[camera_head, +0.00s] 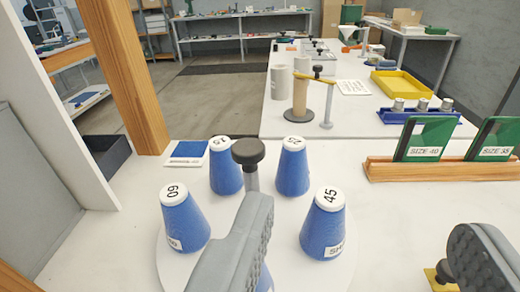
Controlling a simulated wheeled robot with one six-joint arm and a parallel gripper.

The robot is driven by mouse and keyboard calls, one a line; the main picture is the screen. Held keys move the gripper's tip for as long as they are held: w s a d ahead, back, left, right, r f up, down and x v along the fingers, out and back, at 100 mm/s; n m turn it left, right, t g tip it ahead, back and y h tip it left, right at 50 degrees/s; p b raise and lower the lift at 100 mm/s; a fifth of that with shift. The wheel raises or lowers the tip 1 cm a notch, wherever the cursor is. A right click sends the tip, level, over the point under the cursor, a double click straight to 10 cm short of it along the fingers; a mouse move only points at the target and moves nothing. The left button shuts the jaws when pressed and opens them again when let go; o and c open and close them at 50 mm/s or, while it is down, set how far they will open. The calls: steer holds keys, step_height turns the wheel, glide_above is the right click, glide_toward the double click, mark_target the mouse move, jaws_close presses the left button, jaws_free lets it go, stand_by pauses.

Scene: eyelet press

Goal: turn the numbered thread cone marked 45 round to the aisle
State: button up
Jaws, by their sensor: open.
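The blue thread cone marked 45 (322,232) stands upright at the right of a white round plate (178,270). Its white top bears the number, and a white label lettered "SH" shows low on its right front, partly cut off at the cone's edge. My gripper (362,222) is open, its left grey pad in front of the plate and its right pad at the lower right. Cone 45 shows between the two pads, beyond them, and nothing is held. I cannot tell how far the pads are from it.
Several other blue cones, one marked 60 (183,222), share the plate around a post with a dark knob (248,151). One cone is mostly hidden behind my left pad. A wooden rack with green size cards (425,139) stands at right. A wooden post (125,75) rises at left.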

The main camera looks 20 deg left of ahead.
steer(key=w+a+r+g, duration=0.2)
steer(key=w+r+g, duration=0.1)
steer(key=w+g, duration=0.15)
steer(key=w+a+r+g, duration=0.2)
steer(key=w+g, duration=0.1)
steer(key=w, duration=0.3)
step_height(320, 180, up, 5)
steer(key=m+g, duration=0.1)
steer(key=g, duration=0.8)
glide_above(248, 146)
step_height(248, 146, down, 18)
steer(key=shift+r, duration=0.1)
jaws_close()
